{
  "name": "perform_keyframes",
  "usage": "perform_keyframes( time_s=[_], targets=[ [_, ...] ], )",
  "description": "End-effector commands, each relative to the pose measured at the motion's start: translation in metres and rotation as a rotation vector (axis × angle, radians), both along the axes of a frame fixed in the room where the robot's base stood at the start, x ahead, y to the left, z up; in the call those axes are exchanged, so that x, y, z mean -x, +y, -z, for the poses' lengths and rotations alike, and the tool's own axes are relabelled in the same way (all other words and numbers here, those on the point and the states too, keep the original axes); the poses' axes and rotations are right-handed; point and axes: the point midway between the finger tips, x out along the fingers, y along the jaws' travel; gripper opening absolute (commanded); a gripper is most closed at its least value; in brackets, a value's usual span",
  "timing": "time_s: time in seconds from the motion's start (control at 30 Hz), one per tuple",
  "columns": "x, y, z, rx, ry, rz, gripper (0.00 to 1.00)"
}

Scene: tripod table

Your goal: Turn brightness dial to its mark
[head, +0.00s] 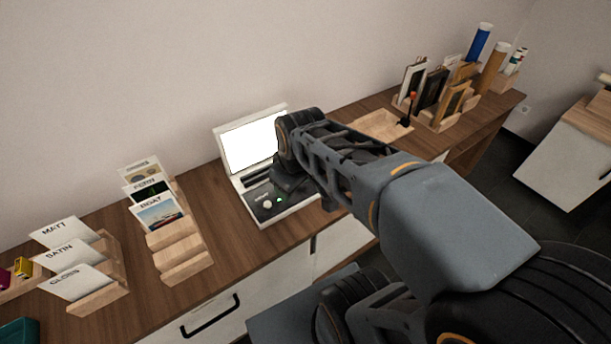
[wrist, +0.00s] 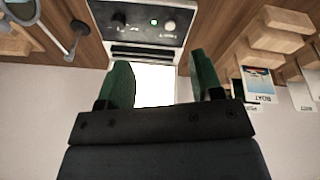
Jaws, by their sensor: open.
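A white device (head: 236,180) with a raised lit screen (head: 250,145) and a dark control panel stands on the wooden counter. In the wrist view its panel (wrist: 140,34) shows a pale knob (wrist: 170,25), a small green light (wrist: 154,22) and a dark knob (wrist: 118,20). The pale knob also shows in the head view (head: 267,204). The labels are too small to read, so I cannot tell which knob is the brightness dial, and I cannot make out its mark. My gripper (wrist: 162,78) is open and empty, above the device, apart from both knobs. It partly hides the panel's right side in the head view (head: 290,182).
Card racks (head: 180,245) stand left of the device. A wooden tray (head: 380,124), a dark upright object with an orange top (head: 408,108) and a frame rack (head: 440,118) stand to the right. Some bare counter (head: 222,222) lies left of the device.

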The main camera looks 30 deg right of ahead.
Motion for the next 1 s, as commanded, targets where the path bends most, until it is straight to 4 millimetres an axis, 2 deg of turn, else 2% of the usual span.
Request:
perform_keyframes(
  time_s=[0.3, 0.5, 0.7, 0.87, 1.0],
  targets=[
    [-0.073, -0.036, 0.018, 0.178, 0.14, -0.892, 0.6],
    [-0.107, -0.061, 0.034, 0.214, 0.185, -1.359, 0.6],
    [-0.126, -0.078, 0.047, 0.222, 0.194, -1.651, 0.6],
    [-0.132, -0.084, 0.055, 0.222, 0.195, -1.754, 0.6],
    [-0.133, -0.085, 0.072, 0.221, 0.195, -1.777, 0.6]
  ],
)
